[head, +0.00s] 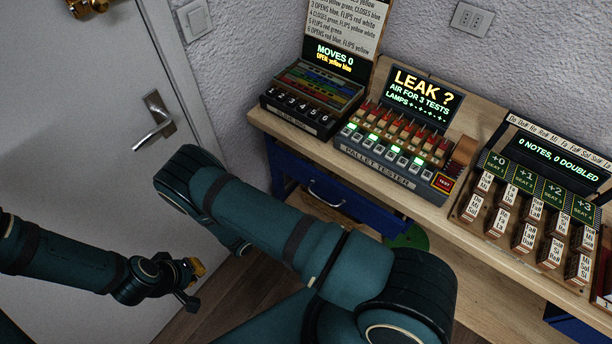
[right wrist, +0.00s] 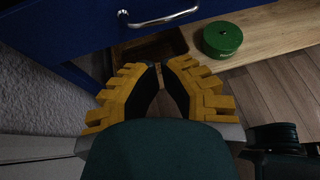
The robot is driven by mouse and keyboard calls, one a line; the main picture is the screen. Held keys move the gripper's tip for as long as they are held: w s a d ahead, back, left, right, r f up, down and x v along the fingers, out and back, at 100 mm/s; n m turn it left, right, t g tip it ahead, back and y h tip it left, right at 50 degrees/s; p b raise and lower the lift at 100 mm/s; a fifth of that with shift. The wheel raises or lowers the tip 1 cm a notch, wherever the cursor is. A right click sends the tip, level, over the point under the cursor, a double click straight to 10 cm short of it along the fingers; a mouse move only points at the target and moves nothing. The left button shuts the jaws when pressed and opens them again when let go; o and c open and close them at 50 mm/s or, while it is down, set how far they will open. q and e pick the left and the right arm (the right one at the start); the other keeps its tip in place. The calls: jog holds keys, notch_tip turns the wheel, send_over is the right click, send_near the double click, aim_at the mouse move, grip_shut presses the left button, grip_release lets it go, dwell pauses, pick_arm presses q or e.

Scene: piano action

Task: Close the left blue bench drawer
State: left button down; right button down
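The left blue bench drawer (head: 358,203) is under the wooden bench, left of centre, with a metal handle (head: 325,195) on its front. I cannot tell how far out it stands. In the right wrist view a blue front (right wrist: 88,32) with its metal handle (right wrist: 158,17) is at the top, ahead of my right gripper (right wrist: 159,64). Its yellow fingertips are close together, apart from the handle, with nothing seen held. My own arm hides that gripper in the head view. My left gripper (head: 194,268) is small in the head view, near the door, far from the drawer.
The bench top (head: 490,245) carries a pallet tester (head: 385,160), a black switch box (head: 300,105) and a note board (head: 530,215). A green disc (right wrist: 222,39) lies on a low wooden shelf (right wrist: 262,35). The white door (head: 95,125) and wall bound the left side.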

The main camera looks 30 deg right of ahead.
jog(key=w+a+r+n+t, duration=0.1)
jog(key=w+r+n+t, duration=0.1)
jog(key=w+t, duration=0.15)
jog(key=h, duration=0.1)
send_near(311, 174)
jog(key=shift+g, duration=0.25)
jog(key=d+f, duration=0.1)
jog(key=d, duration=0.1)
jog(key=w+d+f, duration=0.2)
jog(key=d+f, duration=0.1)
jog(key=shift+w+d, duration=0.25)
jog(key=shift+d, duration=0.05)
jog(key=shift+w+d, duration=0.25)
jog(key=shift+d, duration=0.25)
jog(key=shift+d, duration=0.1)
jog(key=d, duration=0.1)
jog(key=w+d+b, duration=0.1)
jog(key=d, duration=0.2)
jog(key=shift+w+d+f, duration=0.1)
jog(key=shift+w+d, duration=0.1)
jog(key=shift+w, duration=0.2)
